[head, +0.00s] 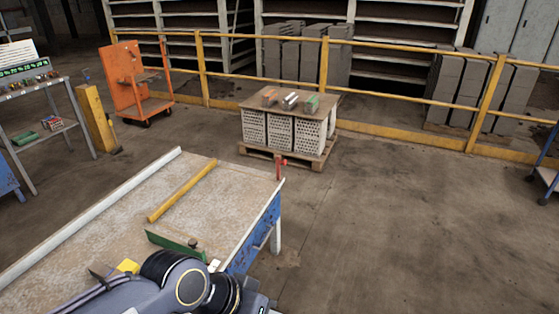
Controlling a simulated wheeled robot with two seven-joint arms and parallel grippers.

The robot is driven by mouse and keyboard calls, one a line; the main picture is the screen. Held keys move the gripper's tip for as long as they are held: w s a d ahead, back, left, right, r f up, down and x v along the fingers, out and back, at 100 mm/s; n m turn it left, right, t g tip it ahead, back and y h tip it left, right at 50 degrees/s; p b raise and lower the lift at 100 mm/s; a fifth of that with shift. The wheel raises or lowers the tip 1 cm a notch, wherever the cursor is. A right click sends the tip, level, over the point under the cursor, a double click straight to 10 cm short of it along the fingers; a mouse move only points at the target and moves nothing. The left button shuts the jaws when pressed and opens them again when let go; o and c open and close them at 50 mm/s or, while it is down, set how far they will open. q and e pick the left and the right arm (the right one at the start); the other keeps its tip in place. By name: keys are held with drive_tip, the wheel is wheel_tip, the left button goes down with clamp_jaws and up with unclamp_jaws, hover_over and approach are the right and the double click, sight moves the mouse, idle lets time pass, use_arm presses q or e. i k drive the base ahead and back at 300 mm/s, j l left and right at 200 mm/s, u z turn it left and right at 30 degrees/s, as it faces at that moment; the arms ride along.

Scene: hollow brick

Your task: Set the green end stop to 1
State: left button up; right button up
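The green end stop (172,241) is a long low green piece with a small dark knob on top. It lies across the near right part of a worktable (120,228) with a worn, pale top. A yellow bar (183,191) lies on the table beyond it, apart from it. No number or scale mark can be read near the green piece. One of my arms crosses the bottom of the view in front of the table and hides its near part. Neither gripper's fingertips show.
A white rail (92,218) runs along the table's left edge. A small yellow block (128,266) sits close to my arm. A red fitting (281,166) stands at the far right corner. A pallet of hollow bricks (283,133) stands beyond. The floor to the right is clear.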

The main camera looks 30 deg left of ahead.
sight(164, 240)
drive_tip(key=i+u, duration=0.85)
drive_tip(key=i+l+u, duration=0.15)
drive_tip(key=u, duration=0.3)
drive_tip(key=i+u, duration=0.2)
drive_tip(key=u, duration=0.2)
drive_tip(key=i+u, duration=0.2)
drive_tip(key=u, duration=0.2)
drive_tip(key=i+l+u, duration=0.1)
drive_tip(key=u, duration=0.35)
drive_tip(key=i+l+u, duration=0.15)
drive_tip(key=u, duration=0.25)
drive_tip(key=i+l+u, duration=0.2)
drive_tip(key=u, duration=0.2)
